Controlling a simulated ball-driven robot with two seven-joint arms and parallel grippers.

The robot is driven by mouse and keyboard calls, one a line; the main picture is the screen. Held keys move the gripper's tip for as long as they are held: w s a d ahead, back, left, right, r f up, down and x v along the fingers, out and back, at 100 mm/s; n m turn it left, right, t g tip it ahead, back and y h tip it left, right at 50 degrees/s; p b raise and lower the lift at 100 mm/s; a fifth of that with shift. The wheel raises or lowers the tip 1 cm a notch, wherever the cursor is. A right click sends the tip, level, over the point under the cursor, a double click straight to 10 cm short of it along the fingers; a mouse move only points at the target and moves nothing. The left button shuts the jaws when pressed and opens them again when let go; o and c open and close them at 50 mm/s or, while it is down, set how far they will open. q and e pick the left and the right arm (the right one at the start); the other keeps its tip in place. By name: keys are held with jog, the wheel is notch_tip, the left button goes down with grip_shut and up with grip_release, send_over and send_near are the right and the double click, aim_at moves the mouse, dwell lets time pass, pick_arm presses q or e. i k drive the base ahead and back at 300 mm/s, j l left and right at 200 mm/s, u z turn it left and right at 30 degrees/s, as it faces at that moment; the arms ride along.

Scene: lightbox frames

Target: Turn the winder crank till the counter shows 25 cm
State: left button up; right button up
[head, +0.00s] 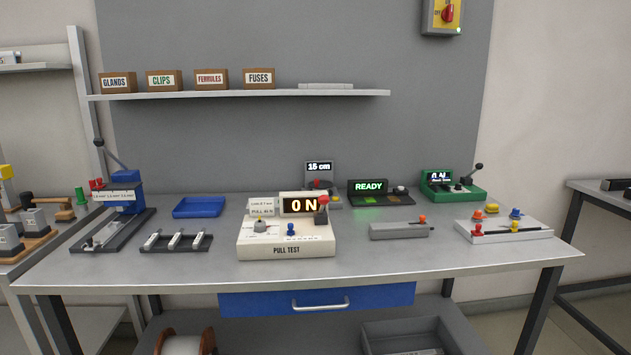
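The counter (319,167) reads "15 cm" in white on a dark display. It stands upright at the back of the bench, right of the middle. The grey winder unit (336,192) below it is largely hidden behind the cream pull test box. A small red part shows just under the display; I cannot tell whether it is the crank's knob. Neither of my grippers is in the head view.
The cream PULL TEST box (286,240), reading "0 N", stands in front of the winder with a red-knobbed lever. A READY unit (380,196) is close on the right. A blue tray (199,207) lies left. The front bench edge (440,265) is clear.

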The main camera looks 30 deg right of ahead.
aim_at(317, 184)
jog(key=i+j+z, duration=0.1)
jog(key=i, duration=0.3)
jog(key=i+j+z, duration=0.25)
jog(key=i+j, duration=0.2)
jog(key=i, duration=0.25)
